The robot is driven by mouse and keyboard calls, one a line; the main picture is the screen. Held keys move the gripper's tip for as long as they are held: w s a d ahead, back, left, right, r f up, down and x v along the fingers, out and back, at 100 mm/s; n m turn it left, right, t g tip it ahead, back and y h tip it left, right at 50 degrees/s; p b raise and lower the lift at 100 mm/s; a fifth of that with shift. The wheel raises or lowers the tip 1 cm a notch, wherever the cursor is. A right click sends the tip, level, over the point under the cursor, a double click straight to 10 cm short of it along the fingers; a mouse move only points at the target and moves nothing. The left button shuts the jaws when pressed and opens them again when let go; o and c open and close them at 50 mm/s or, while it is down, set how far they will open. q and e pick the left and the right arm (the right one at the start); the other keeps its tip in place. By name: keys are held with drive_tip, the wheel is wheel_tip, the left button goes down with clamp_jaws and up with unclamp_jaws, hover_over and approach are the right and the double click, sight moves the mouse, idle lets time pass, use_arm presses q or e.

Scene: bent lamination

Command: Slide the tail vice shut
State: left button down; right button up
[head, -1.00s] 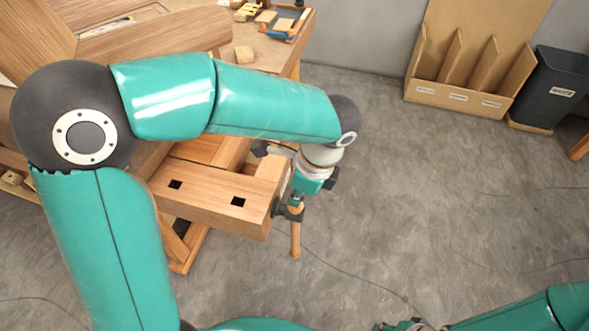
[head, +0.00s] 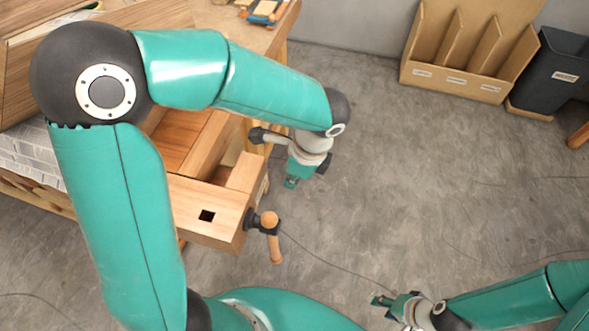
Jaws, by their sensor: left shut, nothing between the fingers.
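The tail vice (head: 190,222) is a pale wooden block with a dark square hole at the bench's right end, partly hidden by my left arm. Its wooden handle (head: 273,245) hangs from a dark screw fitting on the end face, slightly tilted. I cannot tell how wide any vice gap is. My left gripper (head: 290,184) is shut and empty, pointing down beyond the handle and apart from it. My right gripper (head: 378,305) is at the lower right, far from the vice; its finger opening is too small to judge.
The workbench (head: 228,20) fills the upper left, with small tools at its far end. A cardboard divider bin (head: 455,82) and a dark waste bin (head: 556,80) stand at the upper right. The grey floor between is clear except for a thin cable.

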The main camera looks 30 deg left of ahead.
use_arm(q)
drive_tip(key=s+a+f, duration=0.1)
drive_tip(key=a+f, duration=0.4)
drive_tip(key=shift+s+f, duration=0.15)
use_arm(e)
drive_tip(key=shift+r, duration=0.15)
use_arm(q)
drive_tip(key=shift+a, duration=0.2)
